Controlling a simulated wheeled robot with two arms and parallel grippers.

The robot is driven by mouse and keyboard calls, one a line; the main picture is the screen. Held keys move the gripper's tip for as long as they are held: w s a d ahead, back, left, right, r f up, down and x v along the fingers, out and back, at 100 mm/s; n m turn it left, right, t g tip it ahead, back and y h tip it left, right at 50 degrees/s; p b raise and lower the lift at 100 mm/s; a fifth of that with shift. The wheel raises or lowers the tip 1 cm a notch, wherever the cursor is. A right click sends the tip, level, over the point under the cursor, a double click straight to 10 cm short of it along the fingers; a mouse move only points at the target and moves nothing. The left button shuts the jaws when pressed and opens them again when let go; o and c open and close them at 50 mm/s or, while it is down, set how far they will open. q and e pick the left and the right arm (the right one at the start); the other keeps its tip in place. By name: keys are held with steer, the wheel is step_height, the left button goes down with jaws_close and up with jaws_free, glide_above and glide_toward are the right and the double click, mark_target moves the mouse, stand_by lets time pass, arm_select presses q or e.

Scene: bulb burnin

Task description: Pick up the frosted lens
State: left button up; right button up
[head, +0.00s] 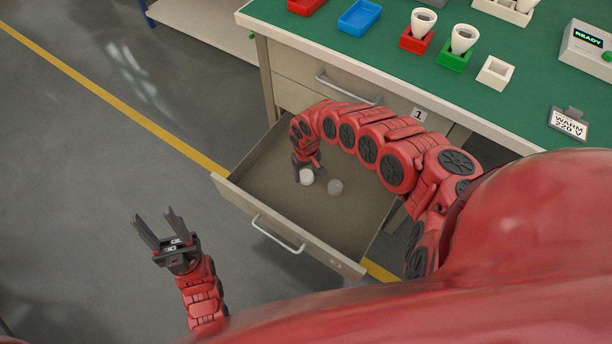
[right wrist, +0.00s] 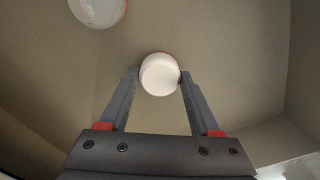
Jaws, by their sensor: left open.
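The frosted lens (head: 306,177), a small white dome, is at my right gripper's fingertips inside the open drawer. In the right wrist view the lens (right wrist: 160,75) sits between the two fingertips, which touch its sides. My right gripper (right wrist: 160,83) looks shut on it. I cannot tell whether the lens is clear of the drawer floor. A second, greyer and more see-through lens (head: 335,187) lies on the drawer floor just to the right; it also shows at the top of the right wrist view (right wrist: 98,10). My left gripper (head: 158,222) is open and empty over the floor, left of the drawer.
The drawer (head: 270,215) is pulled out below a green-topped bench (head: 340,25). The bench holds a red tray (head: 305,5), a blue tray (head: 359,16), bulbs in red and green holders, an empty white holder (head: 494,73) and a READY box (head: 588,50).

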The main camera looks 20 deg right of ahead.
steer(key=c, duration=0.6)
step_height(320, 180, up, 10)
steer(key=p, duration=0.4)
step_height(320, 180, up, 5)
steer(key=p, duration=0.5)
glide_above(307, 174)
steer(key=shift+a+f, duration=0.2)
